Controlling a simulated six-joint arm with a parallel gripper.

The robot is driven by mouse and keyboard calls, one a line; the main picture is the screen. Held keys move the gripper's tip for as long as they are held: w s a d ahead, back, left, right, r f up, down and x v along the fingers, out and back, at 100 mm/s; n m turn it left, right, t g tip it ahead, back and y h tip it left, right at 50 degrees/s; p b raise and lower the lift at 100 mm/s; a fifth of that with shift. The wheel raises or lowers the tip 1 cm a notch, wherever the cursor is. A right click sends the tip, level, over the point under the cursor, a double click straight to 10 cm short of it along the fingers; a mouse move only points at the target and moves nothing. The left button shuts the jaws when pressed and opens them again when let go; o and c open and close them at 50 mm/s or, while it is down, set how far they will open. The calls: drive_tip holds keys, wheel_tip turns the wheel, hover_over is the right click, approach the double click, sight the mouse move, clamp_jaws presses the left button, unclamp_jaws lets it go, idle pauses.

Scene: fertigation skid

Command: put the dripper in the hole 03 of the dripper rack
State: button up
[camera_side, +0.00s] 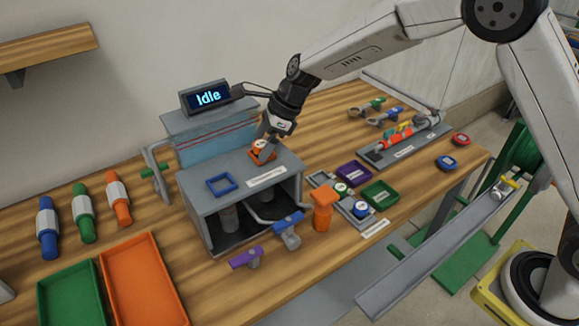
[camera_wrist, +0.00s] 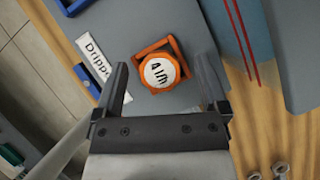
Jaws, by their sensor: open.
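An orange dripper with a white top face reading "4 l/h" (camera_wrist: 160,72) sits at an orange square frame (camera_wrist: 138,53) on the grey bench box. In the side view the orange dripper (camera_side: 262,152) shows on the box top, directly below my gripper (camera_side: 266,141). In the wrist view my gripper (camera_wrist: 164,66) is open, with one finger on each side of the dripper; whether they touch it I cannot tell. A white label beginning "Dripp" (camera_wrist: 95,60) lies beside it. I cannot make out a hole marked 03 in either view.
A blue square frame (camera_side: 221,184) lies on the box top. A display reading "Idle" (camera_side: 208,97) stands behind. Small grey holders, a purple tray (camera_side: 355,171) and a green tray (camera_side: 380,193) lie right of the box.

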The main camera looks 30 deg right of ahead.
clamp_jaws()
drive_tip(key=shift+r, duration=0.1)
drive_tip(key=shift+r, duration=0.75)
drive_tip(key=s+d+r, duration=0.3)
drive_tip(key=s+r, duration=0.8)
drive_tip(key=s, duration=0.2)
drive_tip(key=shift+s+d+r, duration=0.15)
drive_tip(key=shift+s+d, duration=0.1)
drive_tip(key=shift+d, duration=0.15)
